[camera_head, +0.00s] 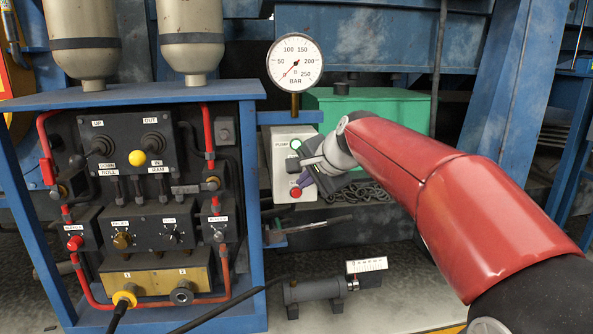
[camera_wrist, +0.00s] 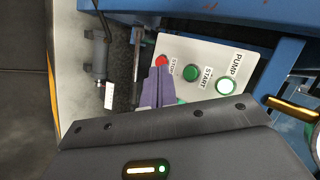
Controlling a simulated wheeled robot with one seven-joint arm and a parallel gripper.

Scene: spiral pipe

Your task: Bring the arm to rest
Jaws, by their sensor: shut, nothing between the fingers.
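My gripper (camera_head: 305,176) is in front of the pump control box (camera_head: 282,158), at the end of my red arm. In the wrist view its purple fingers (camera_wrist: 157,88) are together and hold nothing. The fingertips overlap the lower edge of the red STOP button (camera_wrist: 162,62); I cannot tell whether they touch it. The green START button (camera_wrist: 191,73) and the lit PUMP lamp (camera_wrist: 225,86) are beside it in the wrist view. In the head view the lamp (camera_head: 296,144) and the red button (camera_head: 296,192) show, while my gripper hides the middle of the box.
A pressure gauge (camera_head: 295,63) stands above the box, its needle near the low end. A blue-framed valve panel (camera_head: 150,200) with knobs and red pipes is at the left. A grey cylinder (camera_head: 312,290) lies on the floor below. A green box (camera_head: 385,108) is behind my arm.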

